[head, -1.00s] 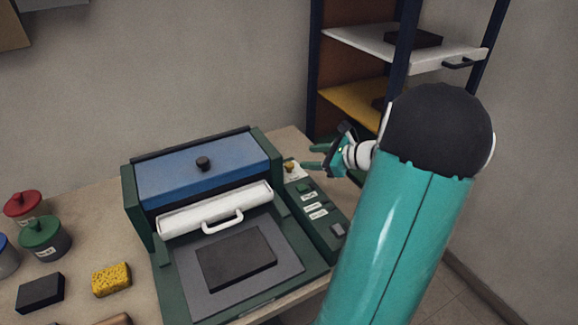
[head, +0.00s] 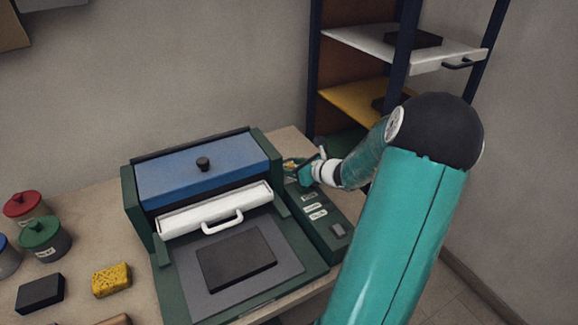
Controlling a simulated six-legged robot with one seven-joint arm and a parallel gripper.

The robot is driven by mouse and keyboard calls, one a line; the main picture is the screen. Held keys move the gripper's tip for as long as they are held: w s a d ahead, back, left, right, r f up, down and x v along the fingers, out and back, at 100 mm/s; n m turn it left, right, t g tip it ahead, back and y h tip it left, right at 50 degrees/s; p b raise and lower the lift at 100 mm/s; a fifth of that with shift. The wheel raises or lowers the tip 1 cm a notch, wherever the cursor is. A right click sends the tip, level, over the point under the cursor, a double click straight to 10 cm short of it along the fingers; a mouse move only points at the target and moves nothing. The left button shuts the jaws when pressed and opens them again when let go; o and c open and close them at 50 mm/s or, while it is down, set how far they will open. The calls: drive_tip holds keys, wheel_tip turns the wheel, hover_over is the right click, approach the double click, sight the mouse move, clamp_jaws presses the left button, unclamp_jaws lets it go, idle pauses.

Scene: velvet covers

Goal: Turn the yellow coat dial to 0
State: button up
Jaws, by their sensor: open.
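The yellow coat dial (head: 289,164) is at the back end of the narrow green control panel, on the right of the machine. It is small and mostly hidden by my gripper, and its pointer and scale cannot be read. My gripper (head: 296,168) is open, with its teal fingers reaching in from the right at the dial. I cannot tell whether the fingers touch it or are on both sides of it.
The green control panel (head: 325,222) has white labels and a grey switch (head: 338,230). Left of it is the machine with a blue lid (head: 205,176), a white handled bar (head: 215,209) and a dark block (head: 236,259). A shelf unit (head: 405,52) stands behind my arm.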

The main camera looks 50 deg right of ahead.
drive_tip(key=shift+x, duration=1)
drive_tip(key=c, duration=1)
drive_tip(key=shift+o, duration=0.2)
drive_tip(key=shift+n+y, duration=0.3)
drive_tip(key=shift+y, duration=0.1)
drive_tip(key=n+g+y, duration=0.1)
drive_tip(key=n+y, duration=0.3)
drive_tip(key=shift+n+g+y, duration=1)
drive_tip(key=shift+n+y, duration=0.4)
drive_tip(key=shift+y, duration=0.2)
drive_tip(key=o, duration=1)
drive_tip(key=shift+c, duration=0.2)
